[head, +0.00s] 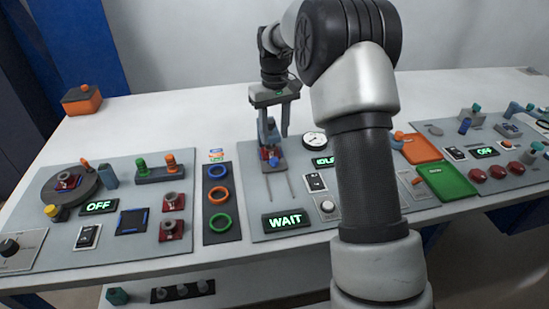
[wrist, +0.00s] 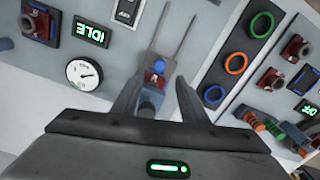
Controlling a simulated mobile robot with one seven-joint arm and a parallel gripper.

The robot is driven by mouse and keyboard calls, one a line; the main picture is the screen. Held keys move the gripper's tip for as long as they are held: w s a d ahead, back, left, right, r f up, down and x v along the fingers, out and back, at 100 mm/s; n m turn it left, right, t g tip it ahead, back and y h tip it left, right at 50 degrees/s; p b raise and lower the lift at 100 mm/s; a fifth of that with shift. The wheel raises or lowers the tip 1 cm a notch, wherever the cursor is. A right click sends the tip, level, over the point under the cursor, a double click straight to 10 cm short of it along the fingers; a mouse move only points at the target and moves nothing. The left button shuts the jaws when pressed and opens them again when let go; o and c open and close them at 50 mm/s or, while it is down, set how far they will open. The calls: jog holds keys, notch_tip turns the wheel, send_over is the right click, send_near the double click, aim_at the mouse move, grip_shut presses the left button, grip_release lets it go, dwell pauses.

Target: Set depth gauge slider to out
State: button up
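The slider (head: 273,163) is a small grey carriage with a red and blue part on it. It sits at the far end of two thin parallel rails (head: 291,186) on the middle grey panel. In the wrist view the slider (wrist: 158,68) shows between my fingers, with the rails running up from it. My gripper (head: 276,138) is over the slider, fingers pointing down. In the wrist view my gripper (wrist: 160,79) is open, with a finger on each side of the blue part and visible gaps. Contact cannot be told.
A round dial (head: 314,140) and an IDLE display (head: 323,161) stand right of the slider. A WAIT display (head: 285,221) is at the rails' near end. A strip with coloured rings (head: 219,195) lies left. My arm hides part of the panel.

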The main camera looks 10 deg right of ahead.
aim_at(274, 160)
notch_tip(274, 160, down, 9)
jog(key=shift+f+b, duration=0.1)
jog(key=shift+b, duration=0.45)
grip_shut()
